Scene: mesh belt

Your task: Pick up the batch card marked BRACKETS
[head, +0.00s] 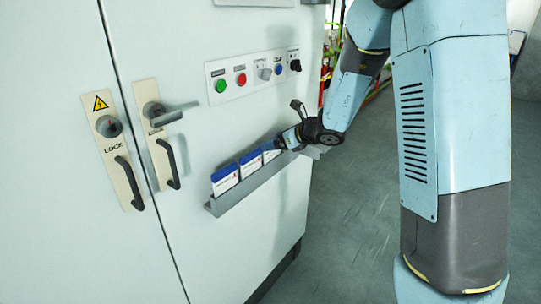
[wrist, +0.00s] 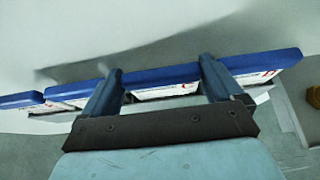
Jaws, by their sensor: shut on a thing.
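Several batch cards with blue tops and white faces stand in a row in a grey rack on the cabinet door. In the head view I see a left card (head: 225,178), a middle card (head: 251,164) and a third card (head: 270,153) beside my gripper (head: 281,146). In the wrist view my gripper (wrist: 160,85) has its fingers on either side of one card (wrist: 160,78), shut on it. That card is still in line with its neighbours, a card on the right (wrist: 265,60) and others on the left (wrist: 70,93). The lettering is too small to read, so I cannot tell which is BRACKETS.
The rack (head: 230,203) is a narrow ledge on the pale cabinet door. Above it is a panel (head: 250,78) with coloured buttons and knobs. Door handles (head: 167,163) stick out at the left. The grey floor right of the cabinet is open.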

